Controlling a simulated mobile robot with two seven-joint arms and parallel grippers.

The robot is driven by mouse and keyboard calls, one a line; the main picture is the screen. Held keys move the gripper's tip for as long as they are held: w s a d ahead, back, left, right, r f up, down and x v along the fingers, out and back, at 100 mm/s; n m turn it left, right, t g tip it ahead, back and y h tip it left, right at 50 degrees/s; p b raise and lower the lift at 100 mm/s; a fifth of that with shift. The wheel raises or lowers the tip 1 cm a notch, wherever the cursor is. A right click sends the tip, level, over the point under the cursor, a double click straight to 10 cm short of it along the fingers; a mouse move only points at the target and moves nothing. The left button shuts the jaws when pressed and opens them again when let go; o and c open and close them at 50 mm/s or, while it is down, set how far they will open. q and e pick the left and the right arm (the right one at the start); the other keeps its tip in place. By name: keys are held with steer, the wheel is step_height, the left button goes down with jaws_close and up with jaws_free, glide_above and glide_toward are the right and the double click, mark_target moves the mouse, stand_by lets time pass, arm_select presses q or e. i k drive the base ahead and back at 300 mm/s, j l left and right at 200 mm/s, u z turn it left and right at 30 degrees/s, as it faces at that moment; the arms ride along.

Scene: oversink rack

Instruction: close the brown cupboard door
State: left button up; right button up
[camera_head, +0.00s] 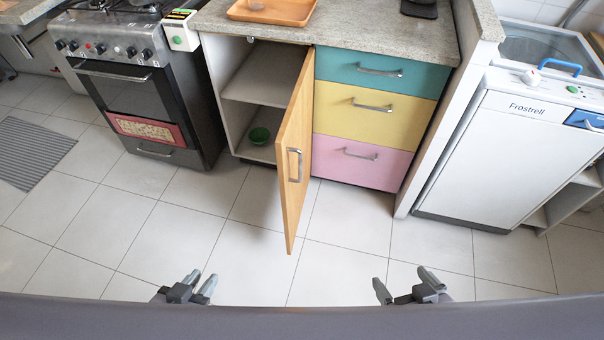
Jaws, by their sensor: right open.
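The brown cupboard door (293,150) stands wide open, hinged at its right edge next to the drawers and swung out toward me. Its metal handle (294,165) faces left and down the picture. My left gripper (200,284) is open and empty at the lower left, below and left of the door. My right gripper (405,283) is open and empty at the lower right, apart from the door.
Teal, yellow and pink drawers (358,162) are shut right of the door. A stove (135,90) stands left of the cupboard, and a white Frostrell appliance (500,150) stands at the right. A wooden tray (272,11) lies on the counter (345,25). The tiled floor (140,220) ahead is clear.

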mark_target(293, 142)
steer(key=k, duration=0.6)
steer(key=i+l+u, duration=0.15)
steer(key=u, duration=0.3)
steer(key=l+u, duration=0.3)
steer(key=u, duration=0.15)
steer(key=i+l+u, duration=0.15)
steer(key=l, duration=0.35)
steer(key=l+u, duration=0.15)
steer(key=l, duration=0.35)
steer(key=i+l+u, duration=0.1)
steer(key=l, duration=0.45)
steer(key=i+l, duration=0.1)
steer(key=l, duration=1.2)
steer(key=u, duration=0.05)
